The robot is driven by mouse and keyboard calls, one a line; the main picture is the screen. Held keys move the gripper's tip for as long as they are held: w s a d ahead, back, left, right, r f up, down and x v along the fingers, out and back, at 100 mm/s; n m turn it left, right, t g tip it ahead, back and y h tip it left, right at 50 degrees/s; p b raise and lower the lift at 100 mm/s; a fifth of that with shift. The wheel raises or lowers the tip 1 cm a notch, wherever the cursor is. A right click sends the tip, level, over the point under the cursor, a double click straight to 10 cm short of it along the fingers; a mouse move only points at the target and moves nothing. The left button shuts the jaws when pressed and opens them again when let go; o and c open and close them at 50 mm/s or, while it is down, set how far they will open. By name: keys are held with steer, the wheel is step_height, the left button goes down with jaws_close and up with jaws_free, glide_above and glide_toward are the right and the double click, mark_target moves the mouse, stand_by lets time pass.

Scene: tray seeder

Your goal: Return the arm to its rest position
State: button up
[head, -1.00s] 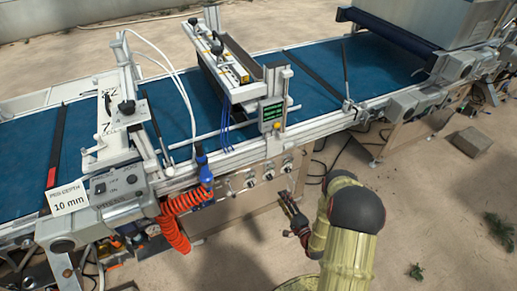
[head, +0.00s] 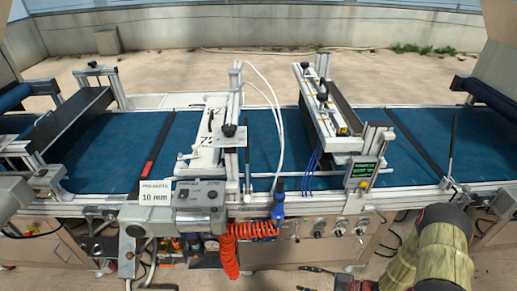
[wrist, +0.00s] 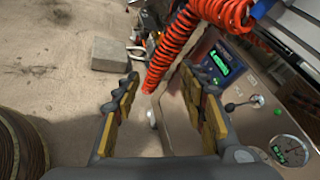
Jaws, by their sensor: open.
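My gripper (wrist: 160,110) is open in the wrist view, with its yellow-padded fingers apart and nothing between them. Beyond the fingers hangs an orange coiled hose (wrist: 175,42), and a machine panel with a green-lit display (wrist: 213,66) and a gauge stands to the right. In the head view my arm (head: 437,255) is at the lower right, in front of the seeder, and the gripper (head: 335,275) shows only in part at the bottom edge. The tray seeder's blue belt (head: 280,150) runs across the view.
The orange coiled hose (head: 230,250) hangs at the front of the seeder below a blue fitting (head: 278,207). A control box (head: 200,197) and a card reading 10 mm (head: 156,192) sit at the front rail. Open floor (head: 160,70) lies behind the seeder.

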steer(key=s+d+r+n+g+h+p, duration=0.15)
steer(key=s+r+n+h, duration=0.25)
steer(key=r, duration=0.6)
steer(key=s+d+r+n+g+h, duration=0.2)
steer(key=s+r+n+g+h, duration=0.15)
steer(key=r, duration=0.65)
steer(key=s+d+r+n+g+h+p, duration=0.15)
steer(key=s+r+n+h, duration=0.3)
steer(key=r, duration=0.55)
steer(key=s+a+r+n+t, duration=0.1)
steer(key=r+t, duration=0.1)
steer(key=r, duration=0.4)
steer(key=s+a+r+n+t+h, duration=0.1)
steer(key=r+n+t, duration=0.1)
steer(key=r, duration=0.5)
steer(key=s+a+r+n+t+p, duration=0.1)
steer(key=r+t, duration=0.1)
steer(key=r, duration=0.4)
steer(key=shift+s+a+r+n+t+h, duration=0.2)
steer(key=shift+s+a+n+t+h, duration=0.1)
steer(key=shift+a+t, duration=0.1)
steer(key=shift+c, duration=1)
